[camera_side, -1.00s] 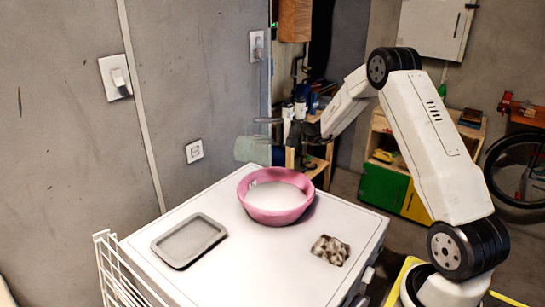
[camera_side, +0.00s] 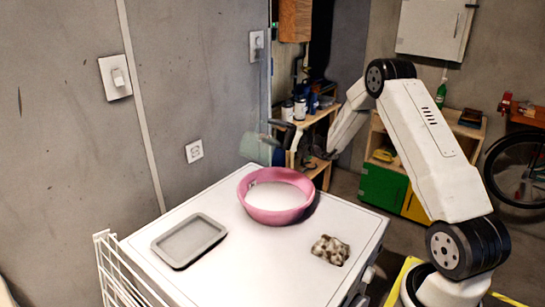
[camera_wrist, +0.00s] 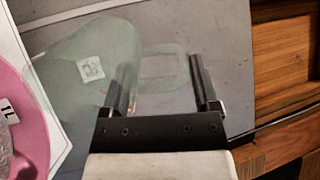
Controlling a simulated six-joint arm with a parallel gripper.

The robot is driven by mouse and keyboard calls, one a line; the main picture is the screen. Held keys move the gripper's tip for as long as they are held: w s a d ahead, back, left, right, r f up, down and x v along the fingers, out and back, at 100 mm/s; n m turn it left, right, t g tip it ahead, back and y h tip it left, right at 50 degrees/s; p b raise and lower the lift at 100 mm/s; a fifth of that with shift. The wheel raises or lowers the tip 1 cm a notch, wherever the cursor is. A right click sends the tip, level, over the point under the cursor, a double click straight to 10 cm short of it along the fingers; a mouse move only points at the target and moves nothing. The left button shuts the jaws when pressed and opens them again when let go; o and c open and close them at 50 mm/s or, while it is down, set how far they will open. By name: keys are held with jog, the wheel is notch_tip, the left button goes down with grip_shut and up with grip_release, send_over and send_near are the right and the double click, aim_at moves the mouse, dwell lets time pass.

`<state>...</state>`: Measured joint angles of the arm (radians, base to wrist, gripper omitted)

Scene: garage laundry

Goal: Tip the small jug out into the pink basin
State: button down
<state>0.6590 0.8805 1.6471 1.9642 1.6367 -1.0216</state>
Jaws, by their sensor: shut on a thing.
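The small jug (camera_side: 256,149) is see-through and pale green. It hangs in the air behind the pink basin (camera_side: 247,204), with a tilt; whether anything is inside I cannot tell. My gripper (camera_side: 277,137) is shut on the jug's handle, which shows between the fingers (camera_wrist: 161,65) in the wrist view. There the jug body (camera_wrist: 75,60) lies left of the fingers and carries a small white label. The basin stands on the white table top and has a pale, whitish inside. Part of its rim shows at the left of the wrist view (camera_wrist: 30,105).
A grey tray (camera_side: 160,246) lies left of the basin on the white top (camera_side: 240,270). A brown and white patterned object (camera_side: 330,250) sits at the right. A white wire rack (camera_side: 104,265) stands at the left edge. A wooden shelf with bottles stands behind.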

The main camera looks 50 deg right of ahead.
jog(key=shift+r, duration=0.1)
dwell(0.4)
jog(key=shift+r, duration=2.95)
jog(key=g+h, duration=0.1)
jog(key=g, duration=0.1)
jog(key=r+g+h, duration=0.1)
jog(key=h, duration=0.1)
jog(key=shift+m+g, duration=0.3)
jog(key=shift+g, duration=0.1)
jog(key=shift+r+g+h, duration=0.1)
jog(key=shift+g+h, duration=0.4)
jog(key=shift+g, duration=0.4)
jog(key=shift+r+m+g+h, duration=0.2)
jog(key=shift+g+h, duration=0.4)
jog(key=shift+g, duration=0.4)
jog(key=shift+r+m+g+h, duration=0.1)
jog(key=shift+r+g+h, duration=0.1)
jog(key=shift+g+h, duration=0.6)
jog(key=shift+r+g+h, duration=0.15)
jog(key=shift+g+h, duration=0.25)
jog(key=shift+g, duration=0.7)
